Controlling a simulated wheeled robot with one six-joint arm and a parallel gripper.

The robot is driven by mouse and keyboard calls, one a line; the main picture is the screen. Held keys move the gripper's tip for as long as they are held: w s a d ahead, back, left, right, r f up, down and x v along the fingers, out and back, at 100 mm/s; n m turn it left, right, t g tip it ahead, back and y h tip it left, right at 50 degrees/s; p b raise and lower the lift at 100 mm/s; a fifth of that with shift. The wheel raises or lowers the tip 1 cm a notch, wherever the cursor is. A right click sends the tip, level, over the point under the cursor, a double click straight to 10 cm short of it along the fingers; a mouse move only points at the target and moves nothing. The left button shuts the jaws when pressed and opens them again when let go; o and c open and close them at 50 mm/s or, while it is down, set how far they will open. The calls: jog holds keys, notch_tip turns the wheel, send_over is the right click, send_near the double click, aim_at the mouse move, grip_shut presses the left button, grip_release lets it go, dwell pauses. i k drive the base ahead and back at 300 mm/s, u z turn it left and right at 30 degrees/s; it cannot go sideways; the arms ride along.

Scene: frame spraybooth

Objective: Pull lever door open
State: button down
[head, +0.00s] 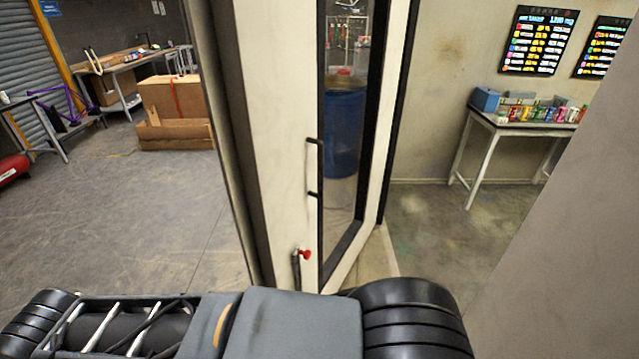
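The cream door (275,130) stands upright in the middle of the head view, with a tall dark-edged glass pane. A black bar-shaped pull handle (311,167) is fixed on its face. Below it is a small lever with a red end (303,254) and a dark stem pointing down. The door is seen at an angle, and the room shows past its right edge. My arm crosses the bottom of the view, in front of the door's lower part. My gripper is not in view, so I cannot tell whether it touches the lever.
A blue drum (344,130) shows through the glass. Right of the door are floor and a table (485,122) with colourful cans. A plain grey surface (570,230) fills the lower right. On the left are cardboard boxes (172,100), a workbench (120,68) and open grey floor.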

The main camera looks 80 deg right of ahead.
aim_at(261, 63)
jog(key=k, duration=0.2)
jog(key=z, duration=1.25)
jog(key=i, duration=0.35)
jog(key=z, duration=0.75)
